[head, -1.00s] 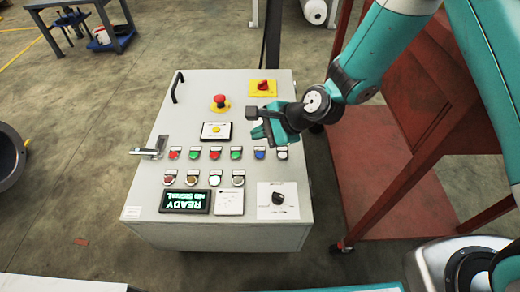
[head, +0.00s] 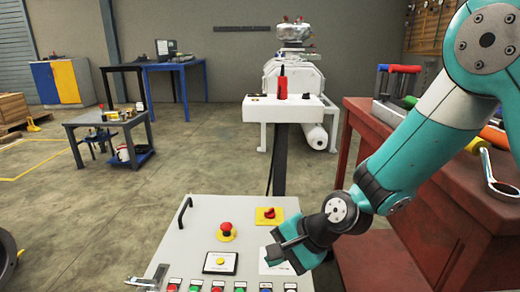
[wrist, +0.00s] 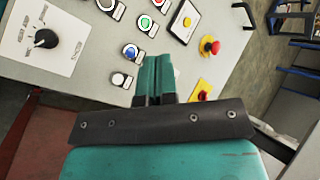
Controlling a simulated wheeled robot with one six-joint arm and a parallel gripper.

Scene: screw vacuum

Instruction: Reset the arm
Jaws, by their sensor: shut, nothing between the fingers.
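My gripper (head: 285,256) is at the end of the teal arm, over the right part of the grey control panel (head: 200,213) in the head view. In the wrist view my gripper (wrist: 153,78) has its two teal fingers together with nothing between them. The panel's buttons lie beyond the fingertips. I cannot tell the exact gap between fingertips and panel. A red emergency button (head: 226,229) and a red switch on a yellow plate (head: 269,214) are on the panel. The black rotary knob (wrist: 46,38) shows in the wrist view.
A red workbench (head: 385,120) with tools stands right, close to my arm. A white machine (head: 292,80) stands behind the panel. A small grey table (head: 105,121) and a blue table (head: 178,65) are at the back left. Open floor (head: 90,220) lies left of the panel.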

